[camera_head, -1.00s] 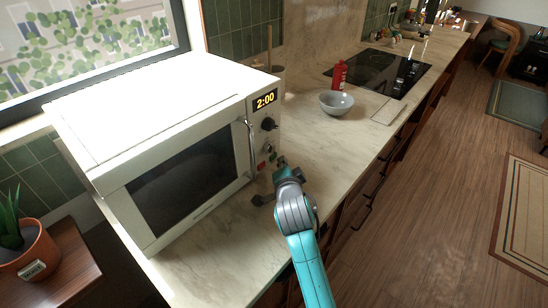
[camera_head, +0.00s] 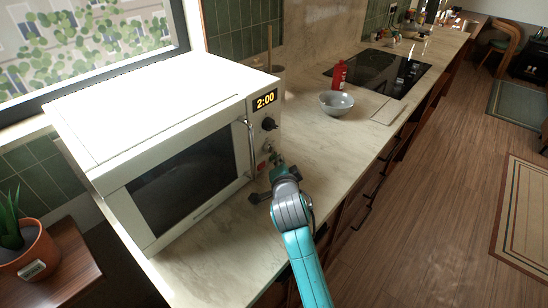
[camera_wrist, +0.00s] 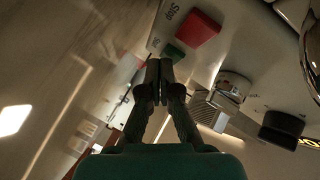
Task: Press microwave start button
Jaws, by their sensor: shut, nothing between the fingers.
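The white microwave (camera_head: 150,110) stands on the counter with its door closed and its display (camera_head: 265,101) reading 2:00. In the wrist view, a red button (camera_wrist: 198,28) marked "Stop" sits on its panel. A green button (camera_wrist: 174,52) is beside it, its label partly hidden. My gripper (camera_wrist: 153,68) is shut and empty, its fingertips close to the green button in that view. I cannot tell whether they touch it. In the head view, my gripper (camera_head: 273,160) is at the panel's lower part and hides the green button.
The door handle (camera_head: 250,148) and a dark knob (camera_head: 269,124) are close above my gripper. A grey bowl (camera_head: 336,103), a red bottle (camera_head: 339,74) and a black cooktop (camera_head: 380,72) lie farther along the counter. The counter (camera_head: 330,140) between is clear.

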